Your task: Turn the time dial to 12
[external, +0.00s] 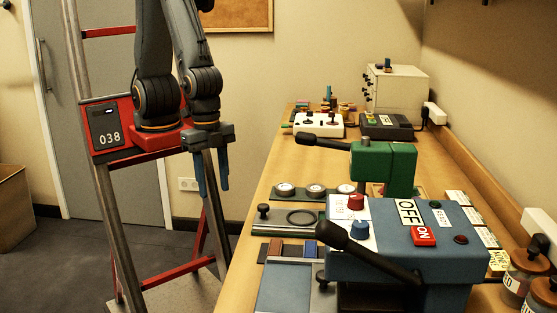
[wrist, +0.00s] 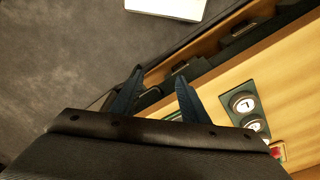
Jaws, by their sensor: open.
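A blue-grey machine (external: 450,232) stands on the bench at the front right. My gripper (external: 211,178) hangs fingers-down left of the bench, apart from the machine and both knobs. Its two fingers are spread and empty. In the wrist view my gripper (wrist: 160,76) is open above the floor and bench edge, and neither knob shows.
A black lever (external: 365,250) crosses the machine's front. A green machine (external: 384,168) with its own black lever stands behind it. A plate with round white-faced pieces (external: 315,190) lies left of the green machine. Jars (external: 521,275) stand at the right. The floor left is clear.

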